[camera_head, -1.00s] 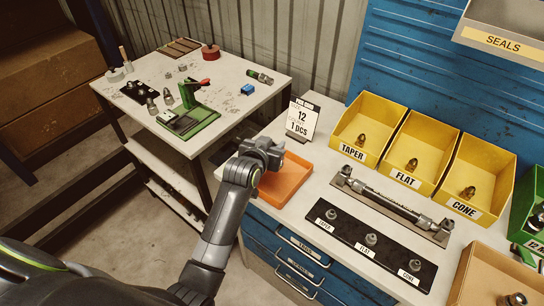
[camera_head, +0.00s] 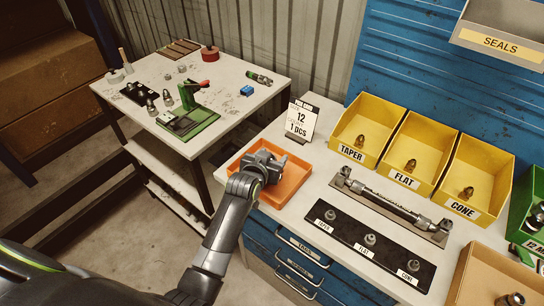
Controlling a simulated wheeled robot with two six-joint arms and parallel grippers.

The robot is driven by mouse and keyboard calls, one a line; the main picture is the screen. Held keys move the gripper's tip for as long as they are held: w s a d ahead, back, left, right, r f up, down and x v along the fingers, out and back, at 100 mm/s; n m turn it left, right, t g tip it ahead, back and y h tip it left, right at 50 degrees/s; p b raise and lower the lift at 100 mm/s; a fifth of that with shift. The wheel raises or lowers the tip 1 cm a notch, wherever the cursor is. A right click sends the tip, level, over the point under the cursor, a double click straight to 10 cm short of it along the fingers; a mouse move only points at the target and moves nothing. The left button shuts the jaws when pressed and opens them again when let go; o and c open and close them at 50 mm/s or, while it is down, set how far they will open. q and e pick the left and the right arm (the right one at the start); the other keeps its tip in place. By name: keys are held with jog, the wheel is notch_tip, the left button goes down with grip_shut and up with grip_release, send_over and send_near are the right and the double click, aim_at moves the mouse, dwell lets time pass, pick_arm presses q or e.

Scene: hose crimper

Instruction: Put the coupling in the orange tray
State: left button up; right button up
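The orange tray (camera_head: 293,185) lies at the left end of the white workbench, in front of the size card. My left gripper (camera_head: 274,161) is over the tray and covers part of its inside. I cannot make out whether its fingers are apart or closed, and no coupling shows clearly between them. Single couplings lie in the yellow bins: one in the TAPER bin (camera_head: 360,141), one in the FLAT bin (camera_head: 410,165) and one in the CONE bin (camera_head: 466,193). The visible part of the tray's floor looks empty. My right gripper is out of view.
A card (camera_head: 300,119) reading 12 and 1 pcs stands behind the tray. A hose assembly in a fixture (camera_head: 390,205) and a black strip with three fittings (camera_head: 370,245) lie to the right. A side table with a green press (camera_head: 190,112) stands at the left.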

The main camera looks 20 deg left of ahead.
pick_arm(q)
jog(key=shift+r, duration=0.25)
jog(key=shift+s, duration=0.25)
jog(key=b+v, duration=0.1)
jog(key=v, duration=1)
jog(key=shift+s, duration=0.25)
